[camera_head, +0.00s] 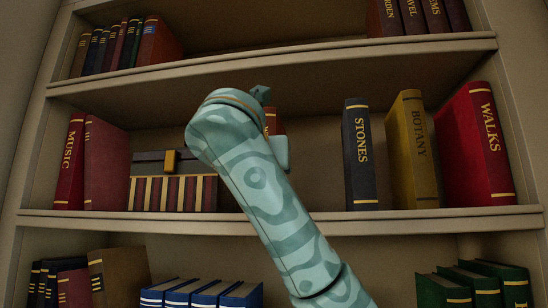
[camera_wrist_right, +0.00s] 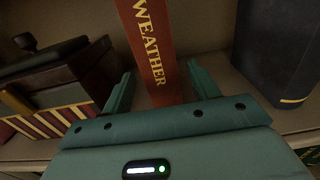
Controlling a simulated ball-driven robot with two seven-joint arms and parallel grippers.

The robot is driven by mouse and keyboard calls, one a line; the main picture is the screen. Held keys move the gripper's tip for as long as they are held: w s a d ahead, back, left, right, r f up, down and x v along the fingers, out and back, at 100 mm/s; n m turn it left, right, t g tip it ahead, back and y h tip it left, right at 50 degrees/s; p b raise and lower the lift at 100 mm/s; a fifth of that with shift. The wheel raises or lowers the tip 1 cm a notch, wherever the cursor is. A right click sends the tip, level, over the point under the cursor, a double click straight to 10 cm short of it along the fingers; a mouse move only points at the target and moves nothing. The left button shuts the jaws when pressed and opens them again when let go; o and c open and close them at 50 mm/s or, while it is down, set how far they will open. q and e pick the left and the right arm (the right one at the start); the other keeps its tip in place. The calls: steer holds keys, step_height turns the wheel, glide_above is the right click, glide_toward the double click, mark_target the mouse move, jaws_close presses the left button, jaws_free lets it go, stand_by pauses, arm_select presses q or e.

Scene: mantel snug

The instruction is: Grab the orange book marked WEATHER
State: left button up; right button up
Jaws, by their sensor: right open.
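The orange-red book marked WEATHER (camera_wrist_right: 152,45) stands upright in the right wrist view, its spine facing me. My right gripper (camera_wrist_right: 160,82) is open, with one finger on each side of the book's lower spine. I cannot tell whether either finger touches it. In the head view my right arm hides most of the book, and only a sliver of it (camera_head: 270,122) shows on the middle shelf. My right gripper (camera_head: 272,125) is mostly hidden there too. My left gripper is not in view.
A striped box (camera_head: 172,194) stands left of the book, near the MUSIC book (camera_head: 69,162). The dark STONES book (camera_head: 360,155), BOTANY book (camera_head: 412,150) and red WALKS book (camera_head: 487,145) stand to the right. The shelf board above (camera_head: 270,62) overhangs this row.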

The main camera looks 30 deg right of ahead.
steer(key=shift+w+d+r, duration=0.1)
steer(key=shift+w+r, duration=0.05)
steer(key=shift+w, duration=0.05)
steer(key=p, duration=0.1)
steer(key=w+d+r+p, duration=0.1)
steer(key=p, duration=0.1)
steer(key=shift+w+d, duration=0.15)
steer(key=shift+w, duration=0.15)
steer(key=shift+p+x, duration=0.55)
steer(key=shift+x, duration=0.65)
steer(key=shift+d+f, duration=0.3)
steer(key=shift+f, duration=0.05)
steer(key=shift+a, duration=0.3)
steer(key=c, duration=0.6)
jaws_close()
